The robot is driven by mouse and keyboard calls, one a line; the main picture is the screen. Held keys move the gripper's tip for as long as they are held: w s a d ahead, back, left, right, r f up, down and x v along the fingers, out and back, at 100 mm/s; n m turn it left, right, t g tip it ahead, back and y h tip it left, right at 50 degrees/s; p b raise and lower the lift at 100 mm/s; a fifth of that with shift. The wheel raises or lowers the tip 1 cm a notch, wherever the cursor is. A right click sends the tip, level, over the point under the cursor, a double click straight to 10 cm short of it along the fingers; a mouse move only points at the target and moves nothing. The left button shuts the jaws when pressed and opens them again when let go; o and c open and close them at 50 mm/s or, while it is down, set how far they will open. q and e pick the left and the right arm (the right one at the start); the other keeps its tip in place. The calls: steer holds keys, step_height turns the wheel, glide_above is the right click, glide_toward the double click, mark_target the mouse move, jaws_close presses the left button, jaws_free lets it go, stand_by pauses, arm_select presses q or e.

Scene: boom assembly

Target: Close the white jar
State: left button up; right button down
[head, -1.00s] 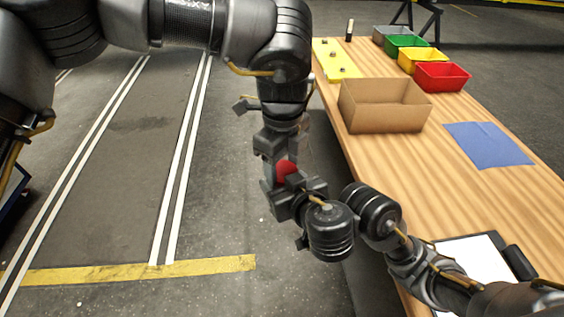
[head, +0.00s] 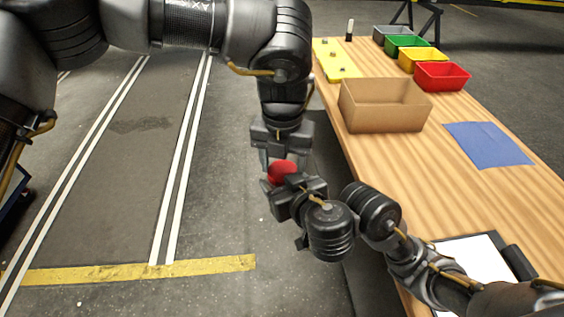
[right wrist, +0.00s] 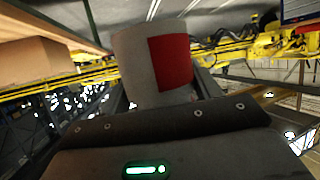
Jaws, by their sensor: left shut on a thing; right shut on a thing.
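My right gripper (right wrist: 160,105) is shut on the white jar (right wrist: 135,65), a pale cylinder with a red patch on its side in the right wrist view. In the head view a red rounded piece (head: 281,172), which looks like a lid, shows between my two grippers. My left gripper (head: 281,158) points down from above and is shut on this red piece, with a finger at either side. My right gripper also shows in the head view (head: 283,193), just below it. The pale jar body is hidden there, so I cannot tell how the red piece sits on it.
The grippers are over the floor, left of the wooden table (head: 455,195). On the table are a cardboard box (head: 385,108), a blue mat (head: 488,144), a clipboard (head: 475,258), a yellow plate (head: 337,62) and several coloured bins, including a red one (head: 442,77).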

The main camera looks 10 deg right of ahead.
arm_select(q)
steer(key=o, duration=1.1)
steer(key=shift+r, duration=0.1)
steer(key=shift+r, duration=2.2)
steer(key=shift+w+r, duration=0.3)
steer(key=shift+r, duration=0.3)
steer(key=shift+c, duration=0.3)
steer(key=shift+r+n, duration=0.35)
steer(key=shift+n, duration=0.25)
steer(key=n, duration=0.1)
steer(key=r+n, duration=0.1)
steer(key=n, duration=0.1)
steer(key=shift+s, duration=0.1)
steer(key=n, duration=0.4)
steer(key=shift+s, duration=0.2)
